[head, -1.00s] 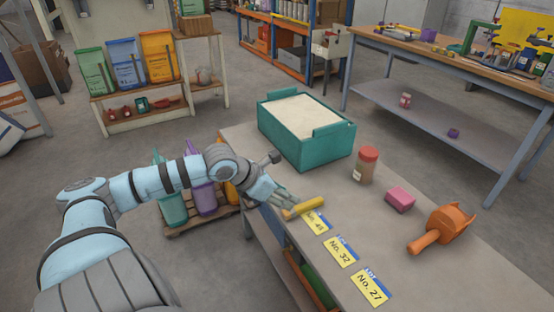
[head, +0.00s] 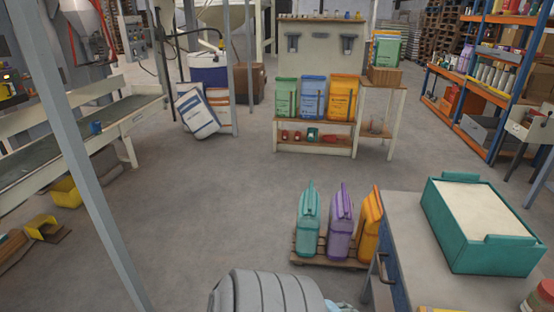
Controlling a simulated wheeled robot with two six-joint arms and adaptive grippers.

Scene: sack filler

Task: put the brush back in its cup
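I can make out neither a brush nor its cup for certain in the head view. A thin yellow strip (head: 436,309) shows at the bottom edge on the grey workbench (head: 405,235); too little of it is in frame to tell what it is. Only a grey upper part of my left arm shows at the bottom, with a small light blue bit beside it. Both of my grippers are out of frame.
A teal bin of pale material (head: 478,254) and a red-lidded jar (head: 543,298) stand on the workbench. Teal (head: 308,222), purple (head: 341,225) and orange sacks (head: 370,230) stand on a pallet beside it. Open floor lies left; a metal post (head: 75,160) crosses there.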

